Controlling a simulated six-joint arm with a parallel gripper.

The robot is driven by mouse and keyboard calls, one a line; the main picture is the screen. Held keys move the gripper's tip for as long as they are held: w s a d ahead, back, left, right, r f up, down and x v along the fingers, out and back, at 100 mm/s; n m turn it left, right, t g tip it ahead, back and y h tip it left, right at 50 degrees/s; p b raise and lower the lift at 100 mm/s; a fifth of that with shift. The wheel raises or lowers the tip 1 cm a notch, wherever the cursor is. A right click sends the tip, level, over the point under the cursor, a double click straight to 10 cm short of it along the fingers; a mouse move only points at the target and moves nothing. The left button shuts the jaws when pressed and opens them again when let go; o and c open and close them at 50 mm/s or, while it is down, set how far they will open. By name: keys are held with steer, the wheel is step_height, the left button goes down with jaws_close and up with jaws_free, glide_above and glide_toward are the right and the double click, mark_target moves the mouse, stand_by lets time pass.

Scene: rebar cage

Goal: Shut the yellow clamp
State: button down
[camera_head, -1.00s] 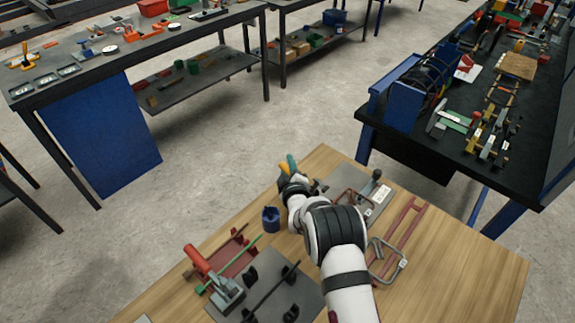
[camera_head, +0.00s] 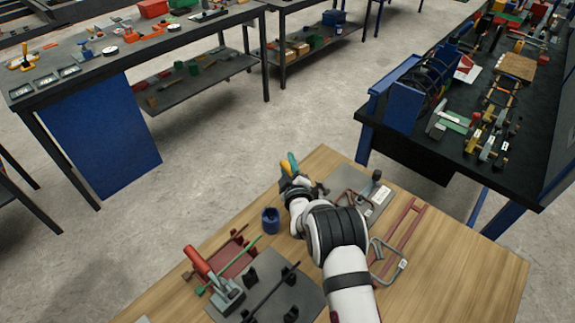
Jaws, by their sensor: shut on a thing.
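The yellow clamp shows as a small yellow-orange part (camera_head: 284,166) at the far corner of the wooden bench, just beyond my gripper (camera_head: 289,178). A teal handle-like part (camera_head: 292,162) stands close beside it, to the right. My gripper is shut at the yellow part. The fingers and the clamp's lower body are mostly hidden by my wrist, so the exact grip and whether the clamp is fully shut cannot be seen.
A blue cup (camera_head: 270,220) stands left of my arm. A red-handled toggle clamp (camera_head: 204,266) and a black rod (camera_head: 272,291) are at a grey plate at the front. C-shaped frames (camera_head: 388,258) and a red ladder-like frame (camera_head: 404,232) lie right of my arm.

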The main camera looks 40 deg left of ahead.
steer(key=c, duration=0.7)
jaws_free()
steer(key=v, duration=1.2)
